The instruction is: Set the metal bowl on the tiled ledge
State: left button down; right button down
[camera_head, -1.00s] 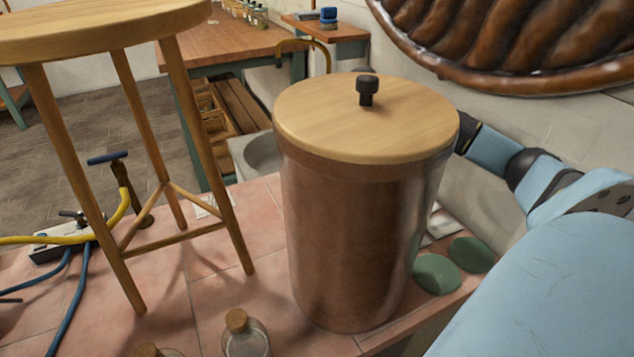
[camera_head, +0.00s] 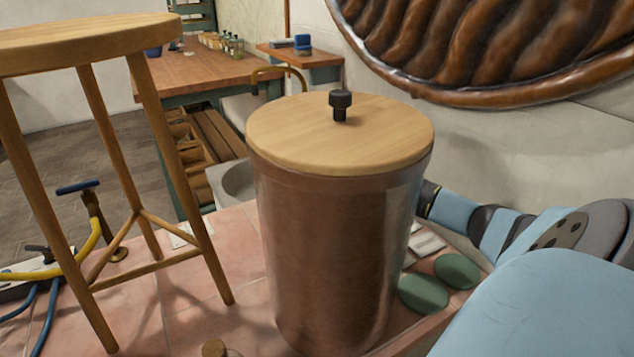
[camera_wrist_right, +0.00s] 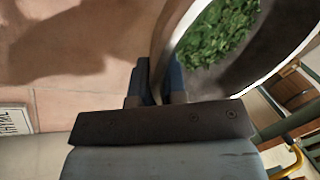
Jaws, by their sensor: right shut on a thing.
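In the right wrist view, the metal bowl (camera_wrist_right: 270,45) is a grey vessel with a pale rim and green leaves inside. My right gripper (camera_wrist_right: 160,85) is shut on its wall, with one dark finger on each side. The pinkish tiled ledge (camera_wrist_right: 95,95) lies beside the bowl there; I cannot tell whether the bowl touches it. In the head view, the tiled ledge (camera_head: 190,300) runs across the foreground. My right arm reaches behind a tall copper canister, which hides the right gripper and at least most of the bowl. My left gripper is out of view.
The copper canister (camera_head: 330,250) with a wooden lid stands on the ledge. A wooden stool (camera_head: 90,35) is at left, green oval pads (camera_head: 423,293) at right, and a corked bottle (camera_head: 218,349) in front. A grey basin (camera_head: 232,182) shows behind the canister.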

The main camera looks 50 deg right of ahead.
notch_tip(320, 180, down, 4)
jog(key=shift+r+b, duration=0.1)
jog(key=shift+b, duration=0.4)
jog(key=shift+f, duration=0.25)
jog(key=c, duration=1.2)
grip_release()
jog(key=shift+o, duration=0.2)
jog(key=shift+r, duration=0.15)
